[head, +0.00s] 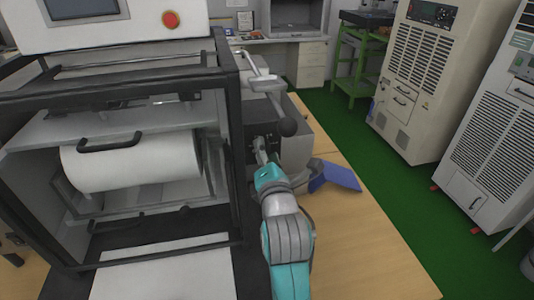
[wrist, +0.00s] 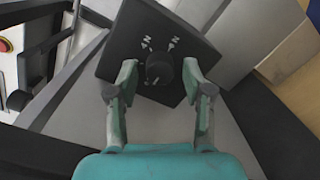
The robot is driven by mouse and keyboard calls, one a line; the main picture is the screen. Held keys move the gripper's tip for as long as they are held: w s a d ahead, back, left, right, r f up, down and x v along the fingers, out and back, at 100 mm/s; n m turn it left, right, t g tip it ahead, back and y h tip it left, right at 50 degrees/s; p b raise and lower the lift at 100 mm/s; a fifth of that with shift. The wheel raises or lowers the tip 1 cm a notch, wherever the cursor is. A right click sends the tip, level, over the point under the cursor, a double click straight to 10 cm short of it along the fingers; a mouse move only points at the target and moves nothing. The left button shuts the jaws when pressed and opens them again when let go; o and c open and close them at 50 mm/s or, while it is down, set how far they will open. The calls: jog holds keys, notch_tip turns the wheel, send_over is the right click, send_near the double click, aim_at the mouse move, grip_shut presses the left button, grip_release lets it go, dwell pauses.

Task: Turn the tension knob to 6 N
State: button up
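The tension knob (wrist: 159,68) is a small dark round knob on a black panel (wrist: 128,42) in the wrist view. White marks with "N" letters show beside it; the numbers are too small to read, so its setting cannot be told. My gripper (wrist: 160,85) is open, with one finger to the left and one to the right of the knob. Both fingers look apart from it. In the head view my gripper (head: 262,158) reaches the front of a grey machine (head: 297,150), and the knob is hard to make out there.
A black-framed cabinet with a white roller (head: 130,165) stands at the left. A blue object (head: 335,177) lies on the wooden table (head: 365,260). The table's front right is clear.

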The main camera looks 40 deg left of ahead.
grip_shut()
